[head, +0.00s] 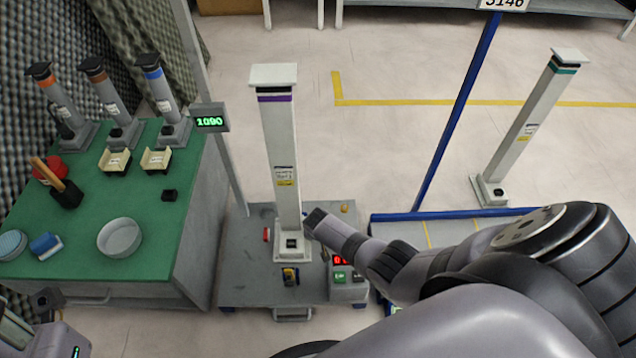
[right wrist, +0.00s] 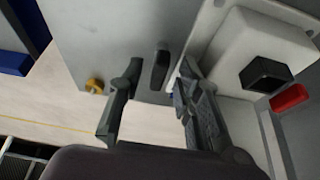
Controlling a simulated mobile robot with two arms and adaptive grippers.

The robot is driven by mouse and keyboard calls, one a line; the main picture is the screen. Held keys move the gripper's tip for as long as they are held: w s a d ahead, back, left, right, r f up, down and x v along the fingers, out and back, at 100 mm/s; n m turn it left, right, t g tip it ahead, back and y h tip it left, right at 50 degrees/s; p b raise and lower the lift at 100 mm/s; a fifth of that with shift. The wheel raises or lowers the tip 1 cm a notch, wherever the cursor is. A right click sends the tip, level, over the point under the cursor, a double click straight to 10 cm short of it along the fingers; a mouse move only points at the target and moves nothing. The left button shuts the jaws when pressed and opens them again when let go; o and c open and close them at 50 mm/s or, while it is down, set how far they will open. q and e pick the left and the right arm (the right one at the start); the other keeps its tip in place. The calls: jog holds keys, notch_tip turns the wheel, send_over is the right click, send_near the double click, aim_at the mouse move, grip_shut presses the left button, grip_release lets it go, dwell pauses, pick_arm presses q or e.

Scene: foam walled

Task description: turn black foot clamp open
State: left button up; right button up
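The black foot clamp (right wrist: 160,66) shows in the right wrist view as a small upright dark lever on the grey cart top, beside the white column's foot. My right gripper (right wrist: 158,72) is open, with one finger on each side of the lever; I cannot tell whether either finger touches it. In the head view the right gripper (head: 312,218) is close against the right side of the purple-banded column (head: 281,150), and the clamp cannot be made out there. My left gripper (head: 25,318) is only partly in view at the lower left, its fingers unclear.
The grey cart (head: 243,275) also carries a yellow knob (head: 345,209), a red clamp (head: 266,234), a yellow-black part (head: 290,276) and a box with a red display (head: 345,278). A green bench (head: 75,250) stands left. A blue post (head: 455,120) rises on the right.

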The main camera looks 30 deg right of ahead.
jog(key=shift+s, duration=0.1)
jog(key=v, duration=1.2)
dwell(0.4)
